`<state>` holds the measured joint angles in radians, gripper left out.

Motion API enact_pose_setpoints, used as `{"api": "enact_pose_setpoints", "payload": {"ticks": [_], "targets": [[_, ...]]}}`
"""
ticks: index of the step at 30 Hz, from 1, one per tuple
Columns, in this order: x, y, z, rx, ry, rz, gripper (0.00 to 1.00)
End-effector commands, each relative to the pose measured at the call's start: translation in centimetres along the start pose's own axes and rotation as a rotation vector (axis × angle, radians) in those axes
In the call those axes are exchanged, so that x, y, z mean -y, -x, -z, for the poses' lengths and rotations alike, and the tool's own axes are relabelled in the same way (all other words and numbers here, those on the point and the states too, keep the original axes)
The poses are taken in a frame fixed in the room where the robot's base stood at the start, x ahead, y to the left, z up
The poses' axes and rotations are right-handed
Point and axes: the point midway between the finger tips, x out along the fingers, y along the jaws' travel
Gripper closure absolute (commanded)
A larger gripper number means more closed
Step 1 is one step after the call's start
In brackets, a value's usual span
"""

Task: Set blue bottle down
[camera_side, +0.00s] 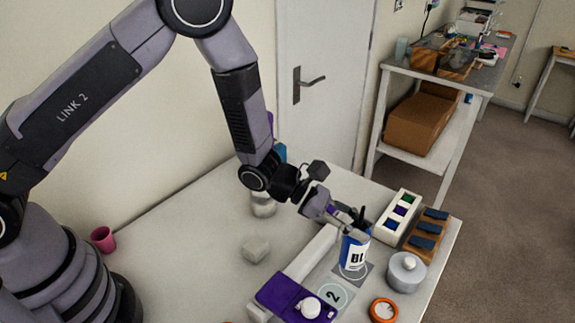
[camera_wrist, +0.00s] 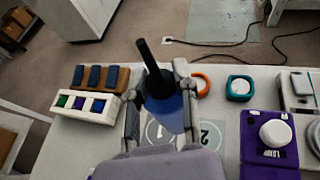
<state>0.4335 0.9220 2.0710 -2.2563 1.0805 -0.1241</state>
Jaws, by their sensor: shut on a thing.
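The blue bottle (camera_side: 355,250) has a white label and a black nozzle. It stands about upright over a grey square mat (camera_side: 367,269) with a white circle, beside the mat marked 2 (camera_side: 334,296). I cannot tell whether its base touches the mat. My gripper (camera_side: 347,226) is shut on the bottle's upper part. In the wrist view the blue bottle (camera_wrist: 167,108) is between the two fingers of my gripper (camera_wrist: 160,100), its black nozzle pointing up. The mat marked 1 (camera_wrist: 154,131) shows behind it, partly hidden.
A white holder (camera_side: 387,228) with coloured pieces and a wooden rack (camera_side: 412,244) stand behind right. A grey lidded pot (camera_side: 407,274) is close on the right. An orange ring (camera_side: 384,310) and a purple scale (camera_side: 284,296) with a white jar are in front. The table's left is mostly clear.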

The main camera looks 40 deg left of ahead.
Motion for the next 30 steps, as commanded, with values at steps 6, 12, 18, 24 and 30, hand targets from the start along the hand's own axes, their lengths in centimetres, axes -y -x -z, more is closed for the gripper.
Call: {"api": "enact_pose_setpoints", "payload": {"ticks": [6,12,18,24,30], "targets": [[-3.9,1.7,-1.0,0.001,0.027,-0.072,1.0],[-13.1,5.5,0.6,0.001,0.098,-0.246,1.0],[-21.0,10.5,2.4,0.003,0.165,-0.408,1.0],[-24.9,13.9,3.6,0.005,0.202,-0.497,1.0],[-25.7,13.6,6.3,0.002,0.215,-0.515,1.0]]}}
